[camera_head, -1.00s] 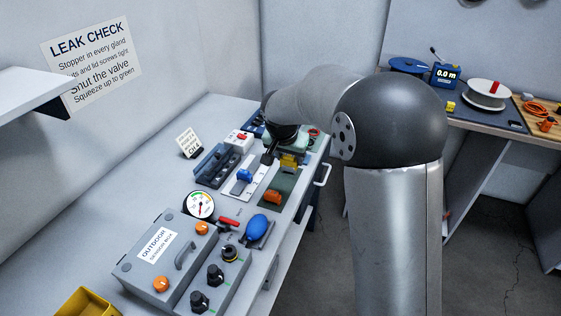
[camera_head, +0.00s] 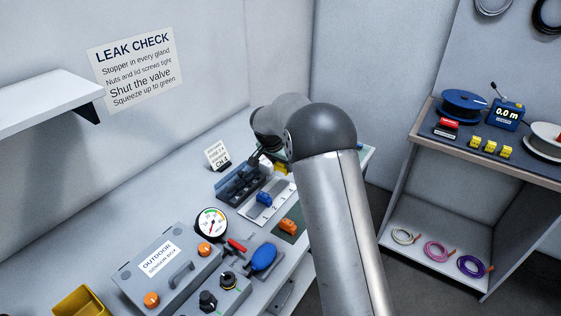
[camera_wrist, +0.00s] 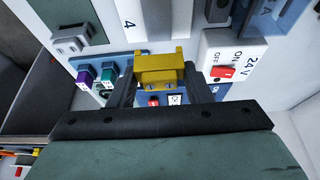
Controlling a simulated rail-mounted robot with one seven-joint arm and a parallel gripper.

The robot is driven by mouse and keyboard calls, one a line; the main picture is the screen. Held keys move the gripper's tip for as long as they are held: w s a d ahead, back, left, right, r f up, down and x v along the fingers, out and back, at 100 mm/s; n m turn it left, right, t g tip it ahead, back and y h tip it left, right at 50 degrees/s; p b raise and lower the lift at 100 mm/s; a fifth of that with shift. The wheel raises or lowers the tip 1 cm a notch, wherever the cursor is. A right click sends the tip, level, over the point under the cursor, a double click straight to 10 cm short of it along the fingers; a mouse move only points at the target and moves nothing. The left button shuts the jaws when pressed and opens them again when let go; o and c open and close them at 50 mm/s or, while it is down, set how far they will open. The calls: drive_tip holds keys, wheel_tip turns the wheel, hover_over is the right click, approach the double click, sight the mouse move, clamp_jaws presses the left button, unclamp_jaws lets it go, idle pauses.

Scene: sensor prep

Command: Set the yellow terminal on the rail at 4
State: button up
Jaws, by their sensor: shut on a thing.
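My gripper (camera_wrist: 160,86) is shut on the yellow terminal (camera_wrist: 160,62), with one dark finger on each side of it. In the head view the yellow terminal (camera_head: 281,168) shows only in part past my arm, near the far end of the white numbered plate (camera_head: 280,201). In the wrist view the number 4 on a white plate (camera_wrist: 147,22) is just above and left of the terminal. I cannot tell whether the terminal touches the plate. A blue terminal (camera_head: 264,199) sits on the numbered plate, and an orange one (camera_head: 290,226) on a green mat.
A white 24V switch box (camera_wrist: 229,50) with a red rocker is close to the right finger. Purple (camera_wrist: 86,75) and teal (camera_wrist: 108,76) connectors lie left. A dark block (camera_head: 237,184), gauge (camera_head: 211,223) and grey sensor box (camera_head: 163,272) stand on the bench.

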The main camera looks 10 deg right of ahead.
drive_tip(key=shift+f+b, duration=1.3)
drive_tip(key=shift+f, duration=0.9)
drive_tip(key=shift+f+b, duration=0.4)
drive_tip(key=shift+b, duration=0.65)
idle(0.8)
drive_tip(key=o, duration=0.9)
drive_tip(key=shift+r, duration=0.15)
drive_tip(key=shift+r+p, duration=1.7)
drive_tip(key=shift+r, duration=1.7)
